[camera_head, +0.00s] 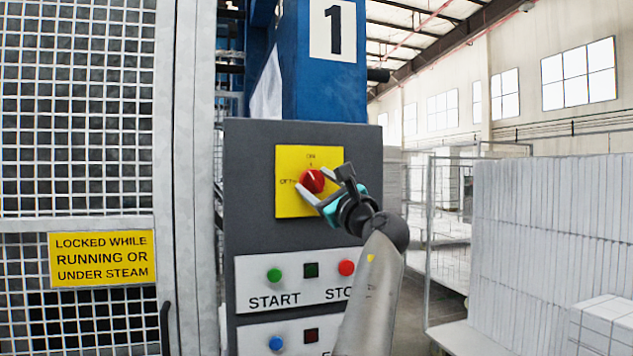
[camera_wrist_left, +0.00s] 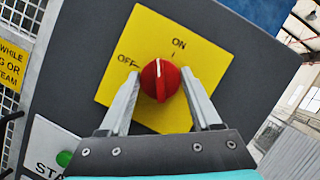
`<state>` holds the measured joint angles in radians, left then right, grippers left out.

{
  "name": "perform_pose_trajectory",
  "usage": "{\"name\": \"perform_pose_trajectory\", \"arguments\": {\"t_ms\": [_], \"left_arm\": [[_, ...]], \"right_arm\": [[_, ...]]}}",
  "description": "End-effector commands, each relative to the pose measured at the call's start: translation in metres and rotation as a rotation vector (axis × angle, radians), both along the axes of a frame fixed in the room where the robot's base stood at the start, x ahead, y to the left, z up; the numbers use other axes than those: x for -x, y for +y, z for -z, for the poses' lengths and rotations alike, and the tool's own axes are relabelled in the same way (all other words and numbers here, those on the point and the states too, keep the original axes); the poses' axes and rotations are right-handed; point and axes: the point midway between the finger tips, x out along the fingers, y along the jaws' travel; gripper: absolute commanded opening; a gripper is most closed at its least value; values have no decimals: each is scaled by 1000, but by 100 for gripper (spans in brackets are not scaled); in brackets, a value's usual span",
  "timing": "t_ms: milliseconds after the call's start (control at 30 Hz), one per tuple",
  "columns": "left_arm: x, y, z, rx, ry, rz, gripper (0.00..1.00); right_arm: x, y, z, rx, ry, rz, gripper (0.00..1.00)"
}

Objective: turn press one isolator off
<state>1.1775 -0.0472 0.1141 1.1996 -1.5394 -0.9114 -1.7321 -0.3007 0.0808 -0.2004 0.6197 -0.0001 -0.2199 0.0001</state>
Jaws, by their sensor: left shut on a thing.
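The press one isolator is a round red knob (camera_head: 312,181) with a white pointer line, on a yellow plate (camera_head: 290,206) marked ON at the top and OFF at the left. My left gripper (camera_head: 318,183) is shut on the knob, one finger on each side. In the left wrist view the knob (camera_wrist_left: 160,80) sits between the two grey fingers. Its white line points between the ON and OFF marks, somewhat nearer ON. The fingers partly cover the plate's lower right in the head view. My right gripper is not in view.
The grey control box (camera_head: 245,165) also carries a green START button (camera_head: 274,274), a red stop button (camera_head: 346,267) and a blue button (camera_head: 276,343) below. A mesh guard door (camera_head: 80,110) with a yellow sign (camera_head: 102,258) stands left. White foam blocks (camera_head: 550,220) stand right.

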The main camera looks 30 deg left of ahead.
Motion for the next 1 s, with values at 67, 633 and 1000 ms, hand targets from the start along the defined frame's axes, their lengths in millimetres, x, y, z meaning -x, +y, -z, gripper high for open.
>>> {"name": "perform_pose_trajectory", "arguments": {"t_ms": [67,633,1000], "left_arm": [[0,0,-4,46,-55,-1,9],[-1,-1,-6,396,-468,0,9],[-1,-1,-6,576,-679,2,9]], "right_arm": [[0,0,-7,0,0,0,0],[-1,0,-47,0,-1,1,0],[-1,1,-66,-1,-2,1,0]]}}
